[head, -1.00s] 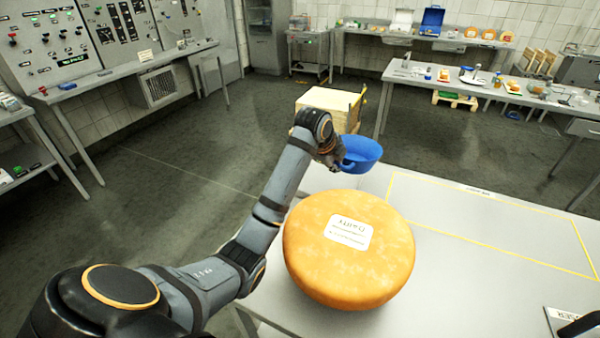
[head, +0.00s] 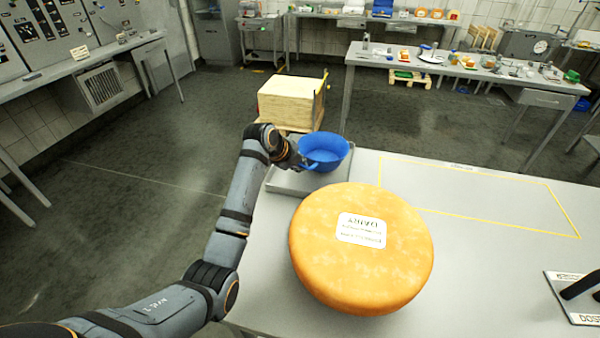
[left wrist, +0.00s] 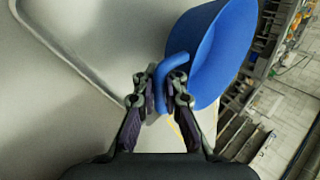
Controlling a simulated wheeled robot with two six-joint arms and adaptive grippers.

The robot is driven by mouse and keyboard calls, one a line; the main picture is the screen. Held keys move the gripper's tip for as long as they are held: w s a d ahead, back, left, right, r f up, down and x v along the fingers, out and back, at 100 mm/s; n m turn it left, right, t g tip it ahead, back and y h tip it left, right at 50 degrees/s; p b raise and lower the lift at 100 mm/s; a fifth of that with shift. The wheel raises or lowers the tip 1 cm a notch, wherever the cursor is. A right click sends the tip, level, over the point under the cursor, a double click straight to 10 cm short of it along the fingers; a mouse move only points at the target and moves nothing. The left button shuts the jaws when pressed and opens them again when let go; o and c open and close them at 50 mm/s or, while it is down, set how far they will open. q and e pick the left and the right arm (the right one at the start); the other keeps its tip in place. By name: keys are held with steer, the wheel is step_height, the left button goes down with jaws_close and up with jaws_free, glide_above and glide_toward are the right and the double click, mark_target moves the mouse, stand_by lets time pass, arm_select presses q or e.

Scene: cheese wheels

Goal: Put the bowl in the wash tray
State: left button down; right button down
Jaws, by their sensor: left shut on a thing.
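The blue bowl (head: 325,148) is upright at the far left corner of the table, over the grey wash tray (head: 287,185). My left gripper (head: 299,162) is shut on the bowl's handle. In the left wrist view the fingers (left wrist: 161,88) pinch the handle of the blue bowl (left wrist: 218,50), and the tray's raised rim (left wrist: 68,50) shows at the left. I cannot tell whether the bowl touches the tray. The bowl hides part of the tray. My right gripper is not in view.
A large orange cheese wheel (head: 360,262) stands on the table just in front of the tray. A yellow-outlined area (head: 490,205) to the right is clear. A stand with a dark handle (head: 580,300) sits at the right edge. A wooden crate stack (head: 290,100) stands behind.

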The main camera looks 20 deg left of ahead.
arm_select(q)
step_height(320, 180, down, 3)
steer(key=shift+s+d+r, duration=0.1)
steer(key=shift+f, duration=0.3)
steer(key=c, duration=1.4)
jaws_free()
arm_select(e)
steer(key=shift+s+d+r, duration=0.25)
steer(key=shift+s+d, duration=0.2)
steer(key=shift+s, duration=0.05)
arm_select(q)
steer(key=v, duration=1.2)
steer(key=shift+b, duration=0.3)
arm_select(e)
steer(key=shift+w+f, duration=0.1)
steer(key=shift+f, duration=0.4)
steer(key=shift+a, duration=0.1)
